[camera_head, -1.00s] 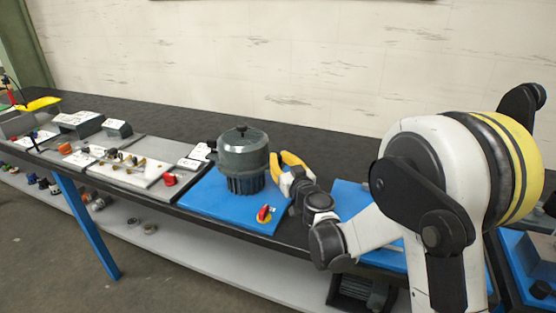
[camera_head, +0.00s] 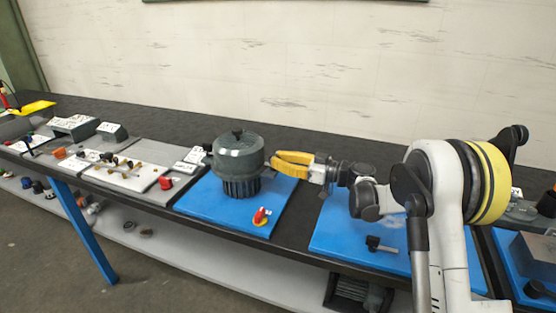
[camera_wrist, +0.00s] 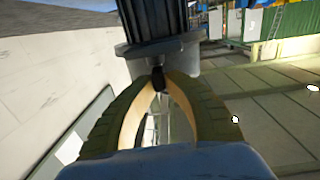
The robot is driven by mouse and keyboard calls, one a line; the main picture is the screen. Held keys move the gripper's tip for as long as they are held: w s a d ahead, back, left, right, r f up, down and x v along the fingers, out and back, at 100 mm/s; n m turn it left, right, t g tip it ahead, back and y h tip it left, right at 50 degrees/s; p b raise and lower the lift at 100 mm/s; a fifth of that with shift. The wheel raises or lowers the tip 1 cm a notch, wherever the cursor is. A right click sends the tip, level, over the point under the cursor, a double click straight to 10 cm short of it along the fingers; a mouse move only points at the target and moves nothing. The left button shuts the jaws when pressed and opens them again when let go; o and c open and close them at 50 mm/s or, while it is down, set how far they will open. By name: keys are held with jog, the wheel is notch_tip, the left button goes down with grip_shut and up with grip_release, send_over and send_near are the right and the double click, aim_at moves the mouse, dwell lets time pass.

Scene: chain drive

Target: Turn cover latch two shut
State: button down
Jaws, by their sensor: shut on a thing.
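The dark grey round cover (camera_head: 238,155) with a top knob sits over a ribbed drum on a blue plate. A small dark latch (camera_wrist: 158,79) shows at the cover's flange in the wrist view. My gripper (camera_head: 274,161) reaches level from the right to the cover's right side, its yellow fingers together. In the wrist view my gripper (camera_wrist: 159,80) has its fingertips shut on the latch. The fingers hide this latch in the head view. A dark piece (camera_head: 207,147) sticks out at the cover's left side, perhaps another latch.
A red switch (camera_head: 261,216) on a yellow disc stands at the blue plate's front. A second blue plate (camera_head: 340,225) with a dark T-shaped part (camera_head: 380,245) lies to the right. A grey board with small parts (camera_head: 125,172) lies left. The bench behind is clear.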

jog(key=shift+n+g, duration=0.4)
jog(key=shift+g, duration=0.2)
jog(key=c, duration=1.7)
grip_release()
jog(key=shift+w+a, duration=0.1)
jog(key=v, duration=1.2)
jog(key=shift+f, duration=0.2)
jog(key=shift+r, duration=0.1)
